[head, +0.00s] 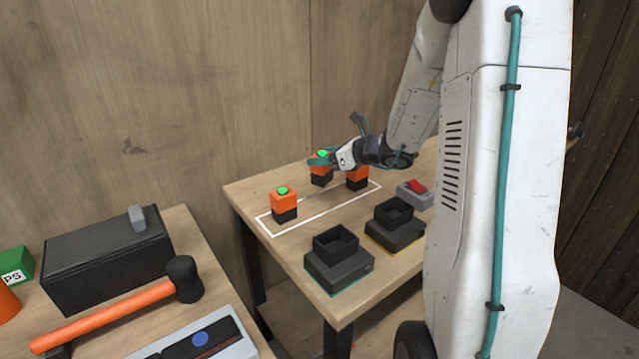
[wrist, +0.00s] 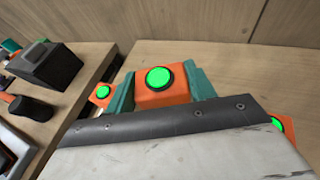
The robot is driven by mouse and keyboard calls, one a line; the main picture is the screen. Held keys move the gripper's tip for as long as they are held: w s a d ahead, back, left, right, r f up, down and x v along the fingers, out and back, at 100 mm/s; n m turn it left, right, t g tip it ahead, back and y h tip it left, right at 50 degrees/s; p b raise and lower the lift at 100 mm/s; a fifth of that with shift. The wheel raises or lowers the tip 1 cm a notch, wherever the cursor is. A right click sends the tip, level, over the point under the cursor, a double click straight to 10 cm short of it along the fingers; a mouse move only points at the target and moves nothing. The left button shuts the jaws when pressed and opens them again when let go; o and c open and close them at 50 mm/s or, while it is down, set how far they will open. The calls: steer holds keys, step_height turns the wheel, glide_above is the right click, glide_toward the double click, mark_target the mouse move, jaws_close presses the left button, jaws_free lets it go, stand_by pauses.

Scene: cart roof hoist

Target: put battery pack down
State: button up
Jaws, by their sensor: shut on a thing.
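My gripper (head: 322,162) is shut on an orange and black battery pack (head: 321,176) with a green button on top. In the wrist view the held pack (wrist: 162,86) sits upright between the teal fingers. It is over the back part of the table; I cannot tell whether its base touches the top. A second battery pack (head: 284,203) stands to the left inside the white outline (head: 276,235). A third battery pack (head: 358,179) stands to the right, partly hidden by my gripper.
Two dark chargers with empty square sockets, one teal-edged (head: 340,268) and one yellow-edged (head: 395,233), stand at the front. A grey box with a red switch (head: 416,192) is at right. A hammer (head: 120,310) and black toolbox (head: 105,262) lie on the left bench.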

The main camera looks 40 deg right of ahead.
mark_target(329, 177)
steer(key=shift+f, duration=3.1)
steer(key=shift+f, duration=0.1)
steer(key=o, duration=1.3)
steer(key=shift+f, duration=0.1)
